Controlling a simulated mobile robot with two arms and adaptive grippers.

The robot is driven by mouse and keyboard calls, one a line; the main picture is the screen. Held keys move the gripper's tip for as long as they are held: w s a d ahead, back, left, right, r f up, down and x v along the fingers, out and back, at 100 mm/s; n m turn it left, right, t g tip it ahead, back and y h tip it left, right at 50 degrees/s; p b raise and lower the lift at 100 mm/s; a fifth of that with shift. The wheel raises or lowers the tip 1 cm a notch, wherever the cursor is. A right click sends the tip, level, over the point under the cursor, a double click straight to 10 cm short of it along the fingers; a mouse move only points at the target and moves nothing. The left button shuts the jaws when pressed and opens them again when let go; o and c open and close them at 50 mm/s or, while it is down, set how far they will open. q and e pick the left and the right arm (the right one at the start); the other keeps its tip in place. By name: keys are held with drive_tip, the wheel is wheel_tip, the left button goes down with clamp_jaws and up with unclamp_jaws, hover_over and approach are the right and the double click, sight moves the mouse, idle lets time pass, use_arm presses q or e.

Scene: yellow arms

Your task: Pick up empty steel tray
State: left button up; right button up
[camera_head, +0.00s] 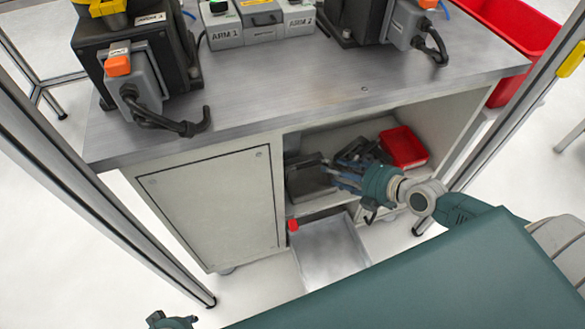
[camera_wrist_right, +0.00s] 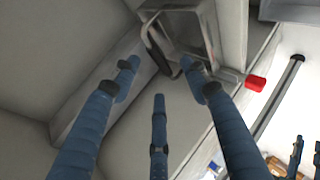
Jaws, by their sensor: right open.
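A grey metal tray (camera_head: 308,180) sits on the open cabinet shelf, at its left side. In the right wrist view a steel tray (camera_wrist_right: 188,32) with a dark rim or handle stands at the top, and its inside looks empty. My right gripper (camera_head: 345,178) reaches into the cabinet opening from the right. In the wrist view its blue fingers (camera_wrist_right: 165,85) are spread apart with nothing between them. The fingertips point towards the tray, close to its lower edge; I cannot tell if they touch it.
A red bin (camera_head: 404,147) and dark items (camera_head: 360,152) lie on the shelf behind the gripper. The metal bench top (camera_head: 300,90) overhangs the opening. A closed cabinet door (camera_head: 215,205) is left. A bare metal surface (camera_head: 330,252) lies below, with a red piece (camera_head: 293,225) above its left edge.

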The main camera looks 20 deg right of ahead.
sight(313, 162)
drive_tip(key=x, duration=0.6)
drive_tip(key=shift+w+a+r+b, duration=0.1)
drive_tip(key=shift+r+b, duration=0.2)
drive_tip(key=shift+b, duration=0.1)
drive_tip(key=x, duration=0.5)
drive_tip(key=shift+w+r, duration=0.2)
drive_tip(key=shift+r, duration=0.1)
drive_tip(key=shift+w+f, duration=0.1)
drive_tip(key=shift+f, duration=0.05)
use_arm(q)
drive_tip(key=r, duration=0.1)
drive_tip(key=w+r, duration=0.1)
drive_tip(key=r, duration=0.1)
drive_tip(key=shift+a+r, duration=0.1)
drive_tip(key=shift+r, duration=0.1)
use_arm(e)
clamp_jaws()
